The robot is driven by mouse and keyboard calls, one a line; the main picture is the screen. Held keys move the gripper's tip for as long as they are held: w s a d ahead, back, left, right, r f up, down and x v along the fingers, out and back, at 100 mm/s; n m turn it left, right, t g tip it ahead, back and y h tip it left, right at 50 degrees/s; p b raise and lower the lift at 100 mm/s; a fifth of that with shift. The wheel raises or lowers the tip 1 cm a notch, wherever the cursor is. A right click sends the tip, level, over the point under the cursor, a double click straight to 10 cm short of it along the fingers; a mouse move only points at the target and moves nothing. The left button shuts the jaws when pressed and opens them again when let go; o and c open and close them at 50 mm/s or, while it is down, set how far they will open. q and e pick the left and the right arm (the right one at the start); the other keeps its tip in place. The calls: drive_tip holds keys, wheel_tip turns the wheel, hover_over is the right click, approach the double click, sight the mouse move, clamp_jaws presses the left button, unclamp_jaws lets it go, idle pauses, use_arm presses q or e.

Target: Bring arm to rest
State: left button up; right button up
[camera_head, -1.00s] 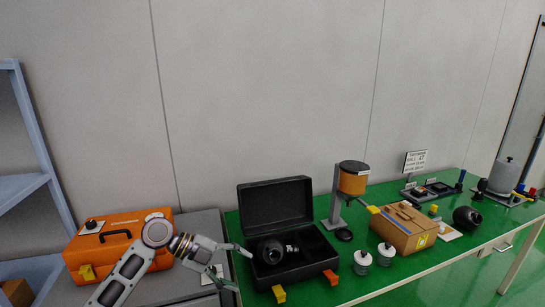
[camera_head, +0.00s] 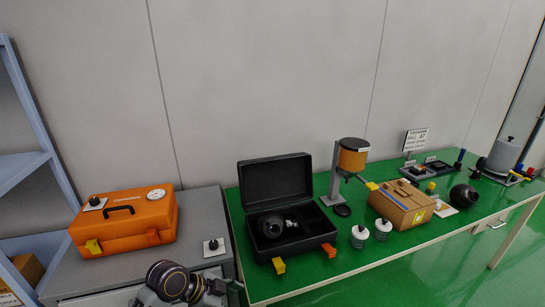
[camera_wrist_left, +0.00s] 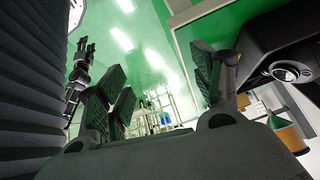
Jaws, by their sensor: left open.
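My left gripper (camera_head: 228,286) is low at the bottom of the head view, in front of the grey cabinet and left of the green table's front corner. Only the wrist and part of the gripper show there. In the left wrist view the two padded fingers of the left gripper (camera_wrist_left: 160,92) stand wide apart with nothing between them. My right gripper is not seen in the head view.
An orange case (camera_head: 125,228) and a small knobbed plate (camera_head: 213,247) sit on the grey cabinet (camera_head: 100,273). An open black case (camera_head: 312,243) holding a dark round device stands on the green table (camera_head: 345,279). Blue shelving (camera_head: 20,165) is at left.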

use_arm(q)
drive_tip(key=s+a+f+n+y, duration=0.5)
drive_tip(key=s+a+n+y, duration=0.2)
drive_tip(key=s+a+n, duration=0.6)
wheel_tip(320, 180, down, 27)
drive_tip(key=s+d+p, duration=0.1)
drive_tip(key=s+p, duration=0.2)
drive_tip(key=p, duration=0.3)
drive_tip(key=s+a+f+g+p, duration=0.1)
drive_tip(key=s+a+f+p, duration=0.1)
drive_tip(key=s+f, duration=0.5)
drive_tip(key=s+a+f+p, duration=0.1)
drive_tip(key=s+f+p, duration=0.3)
drive_tip(key=s, duration=1)
wheel_tip(320, 180, down, 3)
drive_tip(key=shift+s+a+r+n+g, duration=0.1)
drive_tip(key=shift+s+a+n+g, duration=0.1)
drive_tip(key=shift+a+n+g, duration=0.15)
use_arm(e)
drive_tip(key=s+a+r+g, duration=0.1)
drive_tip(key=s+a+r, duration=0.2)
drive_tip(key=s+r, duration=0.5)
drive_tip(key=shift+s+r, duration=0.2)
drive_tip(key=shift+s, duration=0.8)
